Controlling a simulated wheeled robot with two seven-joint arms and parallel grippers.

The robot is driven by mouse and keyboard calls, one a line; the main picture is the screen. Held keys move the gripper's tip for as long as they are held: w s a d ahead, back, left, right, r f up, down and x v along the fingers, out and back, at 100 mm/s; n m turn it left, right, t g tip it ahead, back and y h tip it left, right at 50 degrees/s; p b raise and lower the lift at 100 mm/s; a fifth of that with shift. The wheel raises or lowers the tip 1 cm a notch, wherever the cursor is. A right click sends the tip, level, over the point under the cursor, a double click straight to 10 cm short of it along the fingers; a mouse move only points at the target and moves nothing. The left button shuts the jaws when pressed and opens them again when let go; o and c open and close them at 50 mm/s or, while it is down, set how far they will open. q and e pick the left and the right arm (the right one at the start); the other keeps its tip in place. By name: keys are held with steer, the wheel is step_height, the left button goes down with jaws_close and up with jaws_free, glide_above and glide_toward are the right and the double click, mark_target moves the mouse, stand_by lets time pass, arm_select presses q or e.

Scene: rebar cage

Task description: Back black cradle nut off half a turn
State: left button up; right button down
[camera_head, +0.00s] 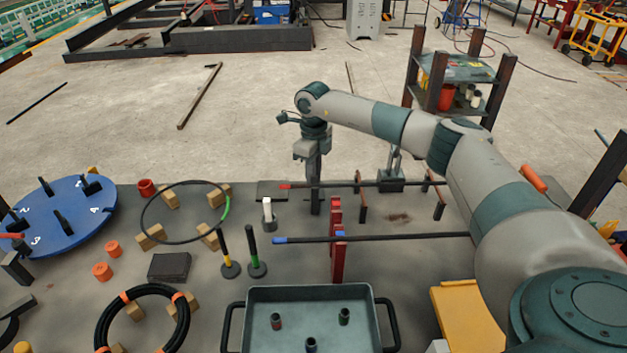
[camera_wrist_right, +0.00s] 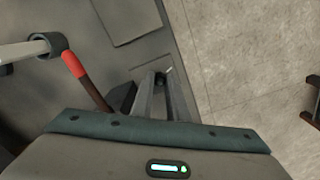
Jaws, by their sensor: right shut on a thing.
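My right gripper (camera_head: 314,178) points down at a black cradle post (camera_head: 316,205) beside the red-tipped bar (camera_head: 330,185). In the right wrist view its two fingers (camera_wrist_right: 160,82) are closed together on a small dark piece at their tips, which looks like the black cradle nut (camera_wrist_right: 160,79). The fingers hide most of the nut, and its turn angle cannot be read. A dark block (camera_wrist_right: 122,98) sits just left of the fingers, by the red-tipped bar (camera_wrist_right: 75,66). My left gripper is not in view.
A red stand (camera_head: 337,262) carries a blue-tipped bar (camera_head: 400,237) nearer me. A white-topped cylinder (camera_head: 268,215) and a dark flat plate (camera_head: 271,191) lie left of the gripper. A grey tray (camera_head: 280,294) stands in front. A blue disc (camera_head: 75,222) is far left.

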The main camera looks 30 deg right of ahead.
steer(key=shift+r, duration=0.1)
steer(key=c, duration=1.7)
jaws_free()
